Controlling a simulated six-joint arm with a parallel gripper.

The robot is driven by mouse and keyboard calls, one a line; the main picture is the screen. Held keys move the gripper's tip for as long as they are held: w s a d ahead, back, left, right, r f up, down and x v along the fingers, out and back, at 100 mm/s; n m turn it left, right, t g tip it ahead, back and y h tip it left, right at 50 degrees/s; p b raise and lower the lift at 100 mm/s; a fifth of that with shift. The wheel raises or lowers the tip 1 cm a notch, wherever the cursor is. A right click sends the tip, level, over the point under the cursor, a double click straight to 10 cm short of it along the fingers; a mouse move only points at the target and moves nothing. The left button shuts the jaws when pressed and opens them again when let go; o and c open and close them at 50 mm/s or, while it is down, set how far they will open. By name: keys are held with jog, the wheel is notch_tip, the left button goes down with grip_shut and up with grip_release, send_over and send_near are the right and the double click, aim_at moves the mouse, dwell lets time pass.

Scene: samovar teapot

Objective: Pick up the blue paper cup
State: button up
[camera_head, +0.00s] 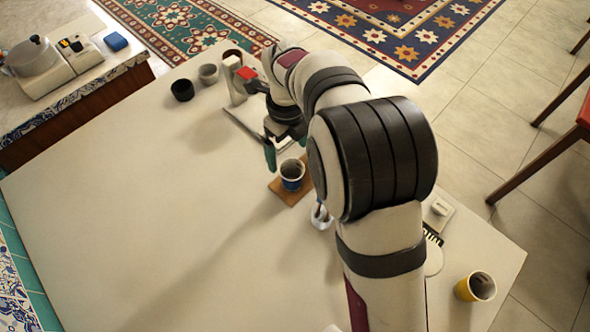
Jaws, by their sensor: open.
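The blue paper cup (292,176) stands upright on a small brown square board (292,199) near the middle of the table. It has a pale rim, a dark inside and a yellowish mark on its side. My gripper (284,152) is open, pointing down, just behind and slightly left of the cup in the picture. One green finger shows clearly at its left; the other is partly hidden by my arm. The fingers look empty. I cannot tell from this view how high they are above the table or whether they touch the cup.
A white dispenser with a red part (238,80), a grey cup (208,74) and a black cup (182,90) stand at the back. A small white dish (320,217) is close by the board. A yellow cup (475,287) is front right. The table's left (110,210) is clear.

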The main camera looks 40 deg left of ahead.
aim_at(292, 169)
jog(key=f, duration=0.4)
jog(key=d+f, duration=0.1)
jog(key=f, duration=0.2)
jog(key=c, duration=0.9)
